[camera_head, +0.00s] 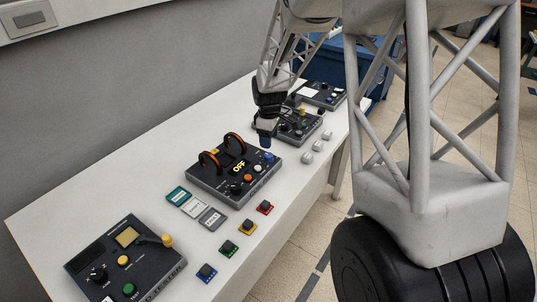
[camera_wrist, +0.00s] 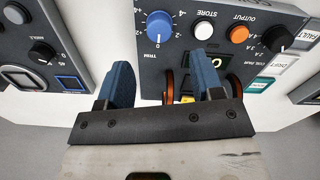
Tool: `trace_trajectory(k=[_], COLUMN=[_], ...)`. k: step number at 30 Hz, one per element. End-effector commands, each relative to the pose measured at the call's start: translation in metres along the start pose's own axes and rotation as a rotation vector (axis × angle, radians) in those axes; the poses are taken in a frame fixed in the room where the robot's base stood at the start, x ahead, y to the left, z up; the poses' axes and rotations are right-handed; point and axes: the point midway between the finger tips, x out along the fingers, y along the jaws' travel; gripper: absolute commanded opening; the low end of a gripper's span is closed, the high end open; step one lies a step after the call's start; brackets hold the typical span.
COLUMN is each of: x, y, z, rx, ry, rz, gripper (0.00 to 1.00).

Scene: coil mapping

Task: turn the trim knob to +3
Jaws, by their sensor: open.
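The trim knob (camera_wrist: 160,26) is blue and sits at the top of the wrist view on a dark panel (camera_wrist: 185,62), with an upside-down TRIM label beside it. Its white mark appears to point at 0; -2 and 2 show on either side, and +3 is not readable. In the head view, the blue knob (camera_head: 269,158) is near the back right edge of the middle panel. My gripper (camera_wrist: 160,62) is open and empty, its two blue fingers apart. It also shows in the head view (camera_head: 265,140), above the panel beside the knob. I see no contact with the knob.
The panel also carries a white STORE button (camera_wrist: 204,30), an orange OUTPUT button (camera_wrist: 239,34), a black knob (camera_wrist: 279,39) and two orange-brown handles (camera_head: 222,152). Other panels (camera_head: 125,262) stand along the white table (camera_head: 70,215). Coloured blocks (camera_head: 247,226) lie in front.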

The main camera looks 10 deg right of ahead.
Motion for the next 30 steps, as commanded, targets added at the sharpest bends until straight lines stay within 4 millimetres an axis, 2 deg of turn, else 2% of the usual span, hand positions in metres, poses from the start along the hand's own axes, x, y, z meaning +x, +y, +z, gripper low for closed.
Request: trace_trajectory(k=[17, 23, 30], x=[0.007, 0.020, 0.047], y=[0.002, 0.001, 0.001], z=[-0.002, -0.001, -0.001], rx=[-0.007, -0.007, -0.007], ry=[-0.002, -0.002, -0.002], rz=[-0.002, -0.004, -0.003], gripper=[0.60, 0.60, 0.60])
